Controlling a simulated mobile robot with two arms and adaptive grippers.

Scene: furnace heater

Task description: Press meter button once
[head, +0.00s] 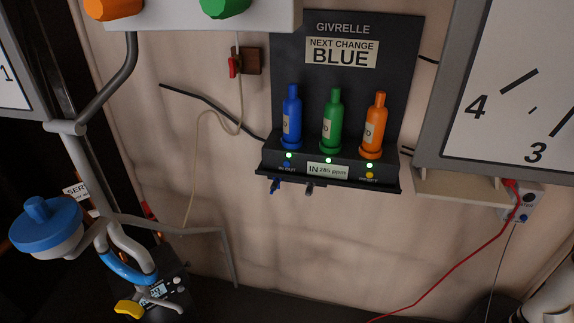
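Neither gripper can be made out. A white rounded part, possibly my arm, enters at the lower right corner.
The black GIVRELLE panel (342,84) holds a blue bottle (291,115), a green bottle (333,122) and an orange bottle (375,125). The red lead (455,268) crosses open space.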

